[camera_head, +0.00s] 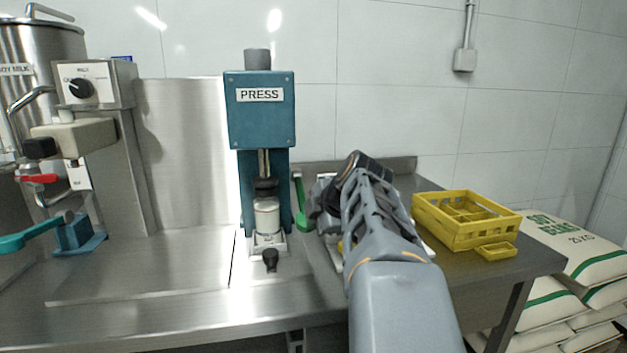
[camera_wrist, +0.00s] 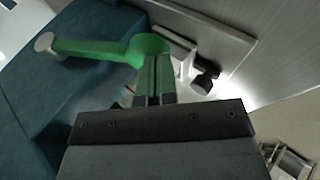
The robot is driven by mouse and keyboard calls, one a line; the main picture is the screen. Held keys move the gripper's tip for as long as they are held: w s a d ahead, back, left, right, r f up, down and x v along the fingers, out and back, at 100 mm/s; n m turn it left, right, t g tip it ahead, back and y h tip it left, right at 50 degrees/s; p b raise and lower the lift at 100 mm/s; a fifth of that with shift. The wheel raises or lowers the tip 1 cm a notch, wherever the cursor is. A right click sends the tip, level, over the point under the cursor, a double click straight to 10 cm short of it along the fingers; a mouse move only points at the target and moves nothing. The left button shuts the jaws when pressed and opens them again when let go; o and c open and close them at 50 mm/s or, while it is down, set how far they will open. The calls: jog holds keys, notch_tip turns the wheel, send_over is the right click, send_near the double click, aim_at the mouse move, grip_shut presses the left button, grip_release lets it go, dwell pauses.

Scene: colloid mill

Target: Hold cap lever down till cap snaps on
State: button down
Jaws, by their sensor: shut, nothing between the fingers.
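The blue-green press (camera_head: 259,110) stands at the back of the steel bench. Its green cap lever (camera_head: 299,200) is on the right side and also shows in the wrist view (camera_wrist: 92,47), with a grey knob at one end and a round green end at the other. A white bottle (camera_head: 266,216) stands upright under the ram, a dark piece on top; I cannot tell whether the cap is seated. My gripper (camera_head: 322,215) is shut and empty, right of the lever. In the wrist view its fingertips (camera_wrist: 155,68) are at the lever's round end; contact is unclear.
A yellow crate (camera_head: 465,222) stands right of my arm. A black knob (camera_head: 270,260) is in front of the bottle. The mill's teal handle (camera_head: 30,236) is at left. Soy bean sacks (camera_head: 575,255) are stacked at right. Bare bench lies left of the press.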

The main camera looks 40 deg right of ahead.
jog(key=shift+w+f+t+b, duration=0.1)
jog(key=shift+f+t+b, duration=0.2)
jog(key=shift+f+b, duration=0.55)
jog(key=shift+d+r+b, duration=0.1)
jog(key=shift+r+b, duration=0.05)
jog(key=shift+b, duration=0.15)
jog(key=shift+f, duration=0.2)
dwell(0.6)
dwell(1.6)
jog(key=w+a+r+p+v, duration=0.1)
jog(key=p+v, duration=0.3)
jog(key=v, duration=1)
jog(key=shift+r, duration=0.45)
jog(key=shift+w, duration=0.1)
